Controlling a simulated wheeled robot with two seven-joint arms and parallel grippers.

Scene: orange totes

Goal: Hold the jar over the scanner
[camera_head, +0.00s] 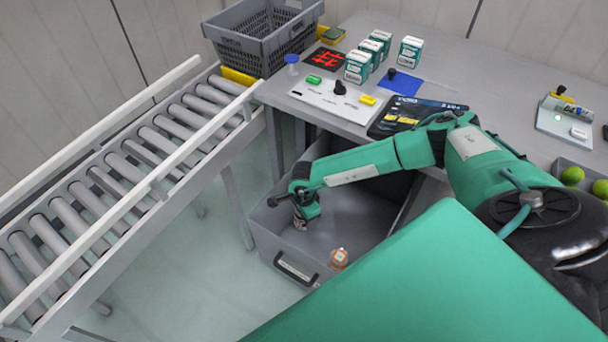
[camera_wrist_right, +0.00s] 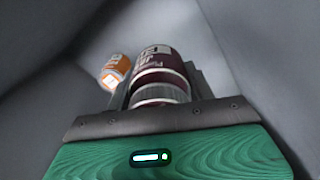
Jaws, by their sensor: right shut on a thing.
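My right gripper (camera_head: 302,212) reaches down into a grey bin beside the table. It is shut on a dark red jar (camera_wrist_right: 156,66) with white lettering and a silver band. In the head view only a small part of this jar (camera_head: 299,222) shows under the gripper. I cannot tell whether it touches the bin floor. The scanner appears to be the black square with red lines (camera_head: 324,59) on the table, well above and behind the gripper. My left gripper is not in view.
The table edge is behind the bin. A roller conveyor (camera_head: 120,180) runs at left. Teal boxes (camera_head: 358,67) stand beside the scanner.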

